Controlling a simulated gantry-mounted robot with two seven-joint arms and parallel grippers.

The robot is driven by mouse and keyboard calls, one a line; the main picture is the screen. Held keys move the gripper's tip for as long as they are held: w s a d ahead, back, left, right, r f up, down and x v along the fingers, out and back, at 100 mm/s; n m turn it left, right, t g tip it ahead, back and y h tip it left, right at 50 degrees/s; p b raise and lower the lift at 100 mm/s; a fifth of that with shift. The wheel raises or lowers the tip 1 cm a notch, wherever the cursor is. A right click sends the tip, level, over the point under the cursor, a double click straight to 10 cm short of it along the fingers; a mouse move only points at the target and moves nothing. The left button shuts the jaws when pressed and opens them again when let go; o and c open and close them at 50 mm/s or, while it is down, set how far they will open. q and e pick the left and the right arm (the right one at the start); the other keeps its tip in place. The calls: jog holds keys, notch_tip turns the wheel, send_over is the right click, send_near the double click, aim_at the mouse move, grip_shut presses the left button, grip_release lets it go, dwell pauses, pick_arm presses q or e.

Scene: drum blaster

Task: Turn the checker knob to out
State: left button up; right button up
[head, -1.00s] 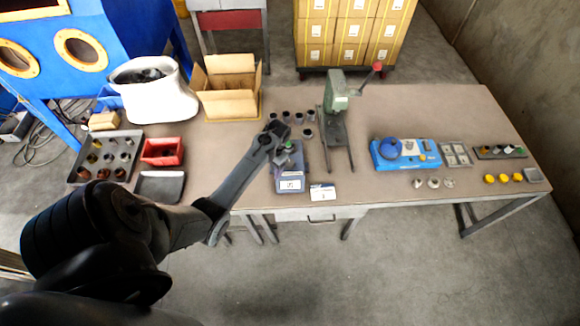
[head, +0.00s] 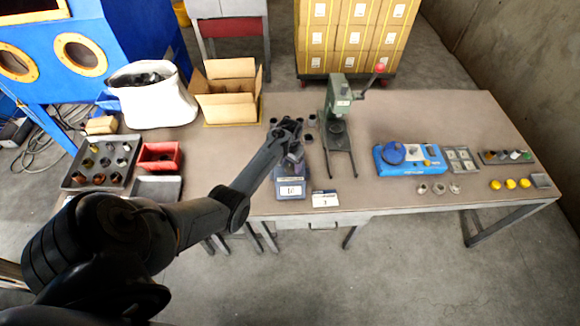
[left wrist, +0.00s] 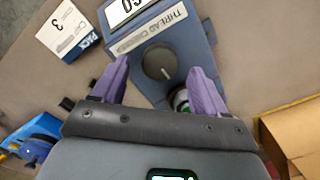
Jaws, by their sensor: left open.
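The thread checker (head: 291,178) is a blue-grey box near the table's front edge. In the left wrist view the checker (left wrist: 130,45) shows upside down, with a "THREAD CHECKER" label and a white display plate. Its round dark knob (left wrist: 160,62) has a pale pointer line. My left gripper (left wrist: 158,67) is open, its two purple fingers on either side of the knob; I cannot tell whether they touch it. In the head view my left gripper (head: 289,132) is over the checker and hides the knob. My right gripper is not in view.
A small white-and-blue pack box (head: 325,199) stands beside the checker. A green-and-white cylinder (left wrist: 181,100) is close to the right finger. A green press (head: 337,105) stands to the right, with several dark cups behind my gripper. An open carton (head: 228,105) is behind left.

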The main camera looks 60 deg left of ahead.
pick_arm(q)
jog(key=shift+f, duration=1)
jog(key=shift+c, duration=0.3)
jog(key=c, duration=1)
